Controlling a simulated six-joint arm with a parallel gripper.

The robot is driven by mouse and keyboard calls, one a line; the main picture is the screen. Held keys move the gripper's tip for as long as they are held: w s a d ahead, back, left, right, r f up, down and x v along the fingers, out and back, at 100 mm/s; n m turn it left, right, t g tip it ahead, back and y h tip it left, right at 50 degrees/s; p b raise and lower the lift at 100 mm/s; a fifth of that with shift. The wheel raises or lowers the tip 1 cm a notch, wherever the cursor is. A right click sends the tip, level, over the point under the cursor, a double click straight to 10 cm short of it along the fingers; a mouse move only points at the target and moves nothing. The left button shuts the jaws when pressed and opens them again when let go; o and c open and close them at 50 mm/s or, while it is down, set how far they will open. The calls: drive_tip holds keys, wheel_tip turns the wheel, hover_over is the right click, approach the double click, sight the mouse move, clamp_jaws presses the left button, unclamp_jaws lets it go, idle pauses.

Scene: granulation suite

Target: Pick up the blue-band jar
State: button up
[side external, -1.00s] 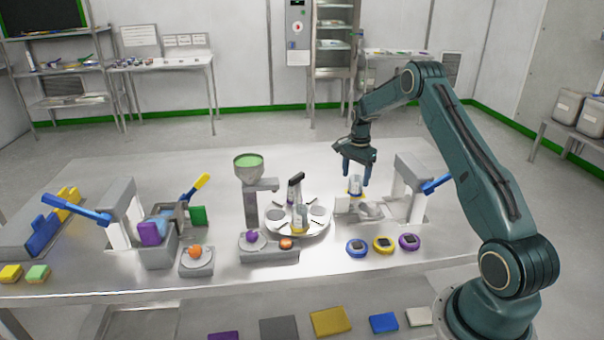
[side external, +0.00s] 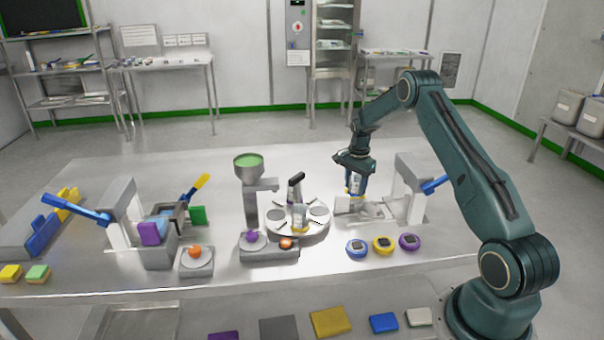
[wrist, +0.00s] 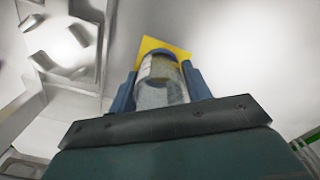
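The blue-band jar (wrist: 162,93) is a clear jar with a pale label and a blue band at its far end in the wrist view. It stands between the two blue fingers of my gripper (wrist: 160,88), which press against its sides. In the side external view my gripper (side external: 356,181) points down over the jar (side external: 354,186), and the fingers partly hide it. A yellow square (wrist: 178,47) shows just beyond the jar, and a little of it shows at the jar's base in the side view. I cannot see a gap under the jar.
A grey press with a blue lever (side external: 434,186) stands close on the right. A round carousel (side external: 318,229) with a jar on it is to the left. Blue, yellow and purple round devices (side external: 383,244) lie in front. The table behind is clear.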

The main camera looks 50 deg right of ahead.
drive_tip(key=c, duration=0.6)
drive_tip(key=shift+o, duration=0.2)
drive_tip(key=shift+r, duration=0.15)
wheel_tip(320, 180, up, 20)
drive_tip(key=shift+a, duration=0.1)
idle(0.7)
